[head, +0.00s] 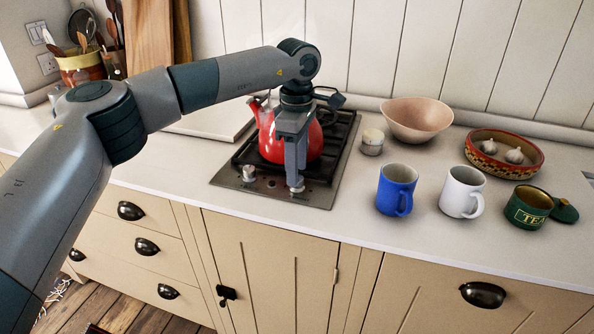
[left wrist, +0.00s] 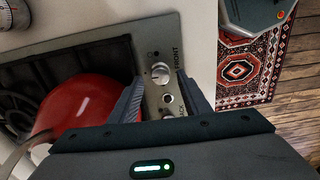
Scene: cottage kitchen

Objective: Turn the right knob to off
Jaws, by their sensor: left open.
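The right knob (left wrist: 160,72) is a small round metallic knob on the hob's front panel, beside the printed word FRONT. My left gripper (left wrist: 162,79) is open, with one finger on each side of this knob; I cannot tell whether they touch it. In the head view my left gripper (head: 295,187) points down over the right part of the panel and largely hides that knob. The left knob (head: 249,173) stands clear on the same panel. The right knob's exact setting is too small to read. My right gripper is in neither view.
A red kettle (head: 268,137) stands on the hob (head: 230,184), close behind my left gripper.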

